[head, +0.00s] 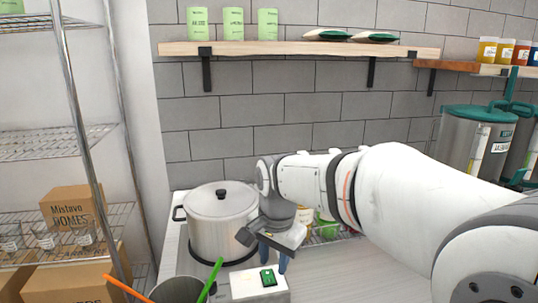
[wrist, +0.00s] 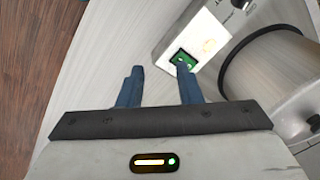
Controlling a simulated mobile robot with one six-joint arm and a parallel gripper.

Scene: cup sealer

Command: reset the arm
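My gripper (head: 273,263) hangs from my white arm over the counter, in front of the large steel pot. In the wrist view my gripper (wrist: 159,71) shows two blue fingers spread apart with nothing between them. A white box with a green switch (head: 268,278) is just below the fingers in the head view. The green switch also shows in the wrist view (wrist: 183,60), close beyond the right fingertip. I cannot tell whether the fingertip touches it.
The lidded steel pot (head: 222,222) stands beside my gripper. A dark open container (head: 178,290) with orange and green sticks is at the front. A wire rack (head: 70,140) with cardboard boxes is at the left. Wall shelves (head: 300,48) run above. Steel dispensers (head: 475,140) stand at the right.

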